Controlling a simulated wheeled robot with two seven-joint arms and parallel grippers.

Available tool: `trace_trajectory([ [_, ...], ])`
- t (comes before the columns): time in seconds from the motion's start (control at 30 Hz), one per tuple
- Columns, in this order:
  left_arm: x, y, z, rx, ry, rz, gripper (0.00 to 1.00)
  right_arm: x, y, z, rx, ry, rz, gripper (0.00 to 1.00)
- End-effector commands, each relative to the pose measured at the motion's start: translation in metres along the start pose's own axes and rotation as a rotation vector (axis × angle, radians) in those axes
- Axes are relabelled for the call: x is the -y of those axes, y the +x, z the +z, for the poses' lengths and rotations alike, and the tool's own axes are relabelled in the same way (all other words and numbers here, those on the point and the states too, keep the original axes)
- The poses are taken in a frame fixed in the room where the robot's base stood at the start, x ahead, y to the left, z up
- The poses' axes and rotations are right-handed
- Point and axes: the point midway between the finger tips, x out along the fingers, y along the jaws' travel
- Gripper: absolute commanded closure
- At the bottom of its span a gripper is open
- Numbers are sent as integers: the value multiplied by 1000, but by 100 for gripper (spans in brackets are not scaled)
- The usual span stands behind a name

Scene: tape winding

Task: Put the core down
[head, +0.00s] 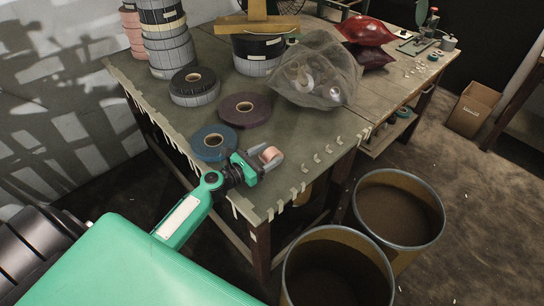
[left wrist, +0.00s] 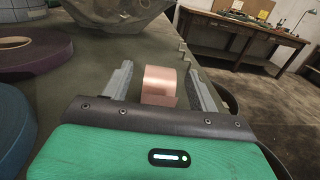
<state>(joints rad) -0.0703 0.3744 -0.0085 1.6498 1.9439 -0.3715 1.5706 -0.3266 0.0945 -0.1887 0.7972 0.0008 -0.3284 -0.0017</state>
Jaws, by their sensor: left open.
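The core (head: 270,154) is a small copper-coloured ring near the front edge of the green-topped table (head: 290,142). In the left wrist view the core (left wrist: 160,84) sits between the two grey fingers, with a gap on each side. My left gripper (head: 268,160) is open around the core, low over the tabletop. The core appears to rest on the table, but its underside is hidden by the gripper body. My right gripper is not in view.
A blue roll (head: 214,142) lies just left of my left gripper, with a purple roll (head: 244,110) behind it. A clear bag (head: 315,75) lies farther back. Two open barrels (head: 398,210) stand on the floor at the right. White tape bits line the table edge.

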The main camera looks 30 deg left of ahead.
Motion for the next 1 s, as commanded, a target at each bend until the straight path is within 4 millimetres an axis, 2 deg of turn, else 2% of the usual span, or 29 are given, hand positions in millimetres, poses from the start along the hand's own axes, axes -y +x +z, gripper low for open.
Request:
trace_trajectory([
  [0.13, 0, 14, 1, 0, 0, 0, 40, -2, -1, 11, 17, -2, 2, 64],
  [0.4, 0, 16, 0, 0, 0, 0, 40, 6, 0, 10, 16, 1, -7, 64],
  [0.47, 0, 16, 0, 0, 0, 0, 50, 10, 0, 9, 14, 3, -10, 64],
  [0.63, 0, 16, 0, 0, 0, 0, 83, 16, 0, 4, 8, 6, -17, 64],
  [0.7, 0, 16, 0, 0, 0, 0, 92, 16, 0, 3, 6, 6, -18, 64],
  [1.0, 0, 16, 4, 0, 1, -1, 92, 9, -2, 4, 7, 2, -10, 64],
])
